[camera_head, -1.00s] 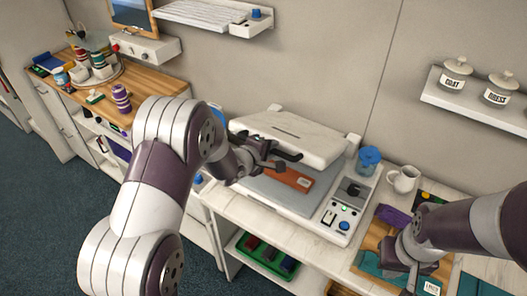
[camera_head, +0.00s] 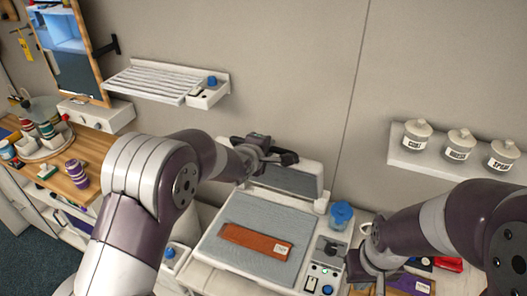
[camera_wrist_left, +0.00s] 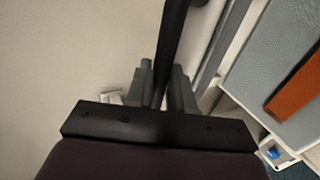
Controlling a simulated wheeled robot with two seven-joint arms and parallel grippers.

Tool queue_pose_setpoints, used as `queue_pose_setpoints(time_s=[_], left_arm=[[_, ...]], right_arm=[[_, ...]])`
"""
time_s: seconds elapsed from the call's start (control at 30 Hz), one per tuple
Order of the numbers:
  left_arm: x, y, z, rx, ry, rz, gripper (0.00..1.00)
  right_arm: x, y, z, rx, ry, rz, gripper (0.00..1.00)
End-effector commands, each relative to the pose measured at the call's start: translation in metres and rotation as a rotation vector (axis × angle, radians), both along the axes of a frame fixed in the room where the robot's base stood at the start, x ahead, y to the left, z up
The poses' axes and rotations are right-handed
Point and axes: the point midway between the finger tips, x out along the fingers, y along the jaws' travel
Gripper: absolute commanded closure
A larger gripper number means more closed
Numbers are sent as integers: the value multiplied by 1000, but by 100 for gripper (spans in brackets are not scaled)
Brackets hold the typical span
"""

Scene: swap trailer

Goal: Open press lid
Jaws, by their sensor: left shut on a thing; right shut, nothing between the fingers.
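The press (camera_head: 215,262) stands on the counter with its lid (camera_head: 297,182) raised steeply at the back, grey inner face showing. Its grey bed is exposed, with an orange-brown strip (camera_head: 255,241) with a white label lying on it; bed and strip also show in the left wrist view (camera_wrist_left: 298,85). My left gripper (camera_head: 268,152) is at the lid's top edge, shut on a dark bar (camera_wrist_left: 172,45) that looks like the lid's handle. My arm hides part of the lid's left side. My right gripper (camera_head: 378,284) is shut and empty, low at the right beside the press; its tips are partly unclear.
A shelf with jars (camera_head: 458,148) hangs on the wall at right. A slatted shelf (camera_head: 150,80) is above left. Purple and red items lie right of the press.

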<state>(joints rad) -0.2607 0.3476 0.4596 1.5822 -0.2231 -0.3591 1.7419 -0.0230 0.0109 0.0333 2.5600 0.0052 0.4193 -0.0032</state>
Motion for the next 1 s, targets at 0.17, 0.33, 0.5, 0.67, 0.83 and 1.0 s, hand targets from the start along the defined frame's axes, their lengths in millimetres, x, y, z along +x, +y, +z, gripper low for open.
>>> queue_pose_setpoints(time_s=[0.17, 0.33, 0.5, 0.67, 0.83, 1.0], left_arm=[[-1, 0, -5, 3, 14, 1, 100], [-1, 0, -6, 3, 15, 1, 100], [-2, 0, -6, 4, 16, 1, 65], [-1, 0, -4, 3, 12, 0, 59], [0, 0, -3, 2, 8, 0, 59], [0, 0, -2, 2, 6, 0, 59]], right_arm=[[0, 0, 1, 0, 0, 0, 100], [0, 0, 0, 0, 0, 0, 100], [0, 0, 0, 0, 0, 0, 100], [0, 0, 1, 0, 0, 0, 100], [0, 0, 1, 0, 0, 0, 100], [0, 0, 1, 0, 0, 0, 100]])
